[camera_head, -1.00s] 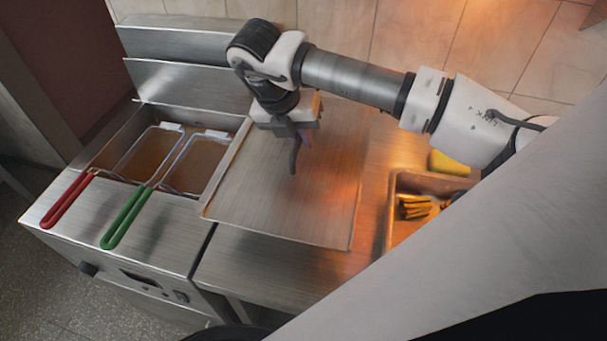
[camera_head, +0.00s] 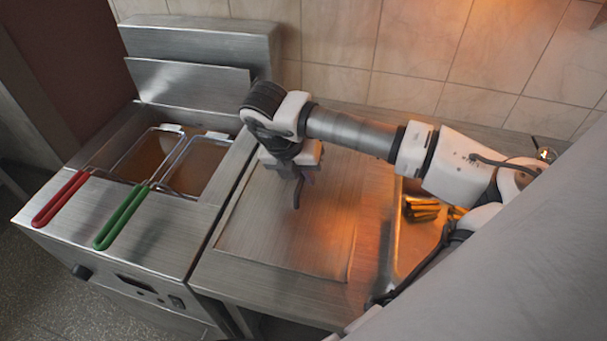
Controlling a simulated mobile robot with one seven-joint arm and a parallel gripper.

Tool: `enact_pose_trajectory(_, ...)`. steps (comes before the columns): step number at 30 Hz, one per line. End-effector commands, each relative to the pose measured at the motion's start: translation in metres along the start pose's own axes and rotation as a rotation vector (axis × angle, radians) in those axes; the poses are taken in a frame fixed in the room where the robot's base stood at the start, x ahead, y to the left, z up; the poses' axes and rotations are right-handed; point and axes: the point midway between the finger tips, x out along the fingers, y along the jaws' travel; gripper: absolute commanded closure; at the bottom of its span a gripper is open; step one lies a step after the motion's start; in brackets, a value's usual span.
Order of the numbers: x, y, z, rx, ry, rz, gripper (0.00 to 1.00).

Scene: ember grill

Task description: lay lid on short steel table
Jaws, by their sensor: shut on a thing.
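The lid (camera_head: 270,225) is a flat brushed-steel sheet. It lies flat on the short steel table (camera_head: 250,285) or very close above it; I cannot tell whether all of it touches. My gripper (camera_head: 298,188) points down at the middle of the lid and is shut on it, at a small dark grip. The arm hides the lid's far right part.
A fryer stands directly left of the table, with a red-handled basket (camera_head: 62,198) and a green-handled basket (camera_head: 121,218). A tiled wall (camera_head: 330,40) is behind.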

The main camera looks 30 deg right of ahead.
Motion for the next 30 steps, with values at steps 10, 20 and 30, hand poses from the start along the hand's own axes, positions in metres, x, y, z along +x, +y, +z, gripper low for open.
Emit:
enact_pose_trajectory(10, 0.002, 0.0, 0.0, 0.001, 0.0, -0.001, 0.72)
enact_pose_trajectory(20, 0.001, 0.0, 0.0, 0.001, 0.001, 0.0, 0.67)
enact_pose_trajectory(30, -0.044, 0.0, 0.001, 0.002, -0.005, -0.001, 0.67)
